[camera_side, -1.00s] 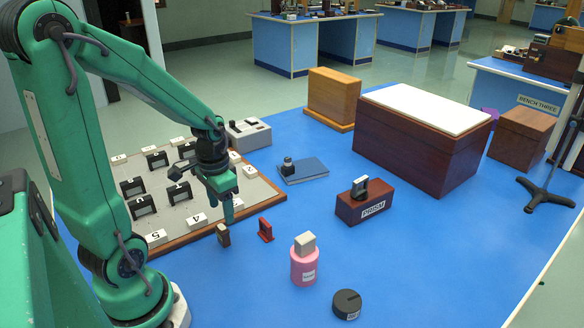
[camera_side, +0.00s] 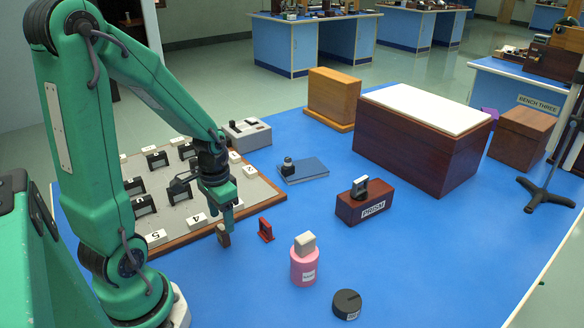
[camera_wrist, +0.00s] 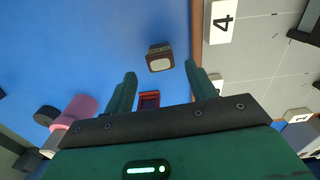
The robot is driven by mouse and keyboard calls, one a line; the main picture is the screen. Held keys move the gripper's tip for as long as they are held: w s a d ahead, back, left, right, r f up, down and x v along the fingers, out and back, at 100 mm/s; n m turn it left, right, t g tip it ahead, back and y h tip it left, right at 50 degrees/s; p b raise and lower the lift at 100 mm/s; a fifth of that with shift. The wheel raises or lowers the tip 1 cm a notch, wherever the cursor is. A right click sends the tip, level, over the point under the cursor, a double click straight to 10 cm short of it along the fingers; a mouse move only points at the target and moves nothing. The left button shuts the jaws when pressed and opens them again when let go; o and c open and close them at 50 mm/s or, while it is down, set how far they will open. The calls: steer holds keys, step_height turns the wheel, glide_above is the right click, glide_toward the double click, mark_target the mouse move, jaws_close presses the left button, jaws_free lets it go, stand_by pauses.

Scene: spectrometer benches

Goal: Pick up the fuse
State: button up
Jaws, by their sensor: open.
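A small dark brown block with a pale end (camera_side: 223,238) stands on the blue bench top, just off the panel's front edge. A small red piece (camera_side: 265,230) stands to its right. I cannot read a label that tells which is the fuse. My gripper (camera_side: 229,228) points down at the brown block and partly overlaps it. In the wrist view, my gripper (camera_wrist: 160,71) is open, and the brown block (camera_wrist: 160,58) shows just beyond the gap between the fingertips, not held. The red piece (camera_wrist: 149,99) shows lower, between the fingers and partly hidden by the gripper body.
A grey panel (camera_side: 240,188) with numbered white tags and black holders lies behind the gripper. A pink bottle (camera_side: 303,268) and a dark round knob (camera_side: 347,304) stand to the front right. A prism block (camera_side: 365,204) stands farther right. Blue bench between them is clear.

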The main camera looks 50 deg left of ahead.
mark_target(222, 227)
steer(key=shift+s+f, duration=0.2)
steer(key=shift+f, duration=2.35)
steer(key=c, duration=1.1)
steer(key=shift+o, duration=0.2)
steer(key=shift+r, duration=0.2)
steer(key=shift+w+a+r, duration=0.1)
steer(key=shift+r, duration=1.3)
steer(key=d+r, duration=0.8)
steer(key=d, duration=0.3)
steer(key=shift+s+d, duration=0.35)
steer(key=shift+s, duration=0.1)
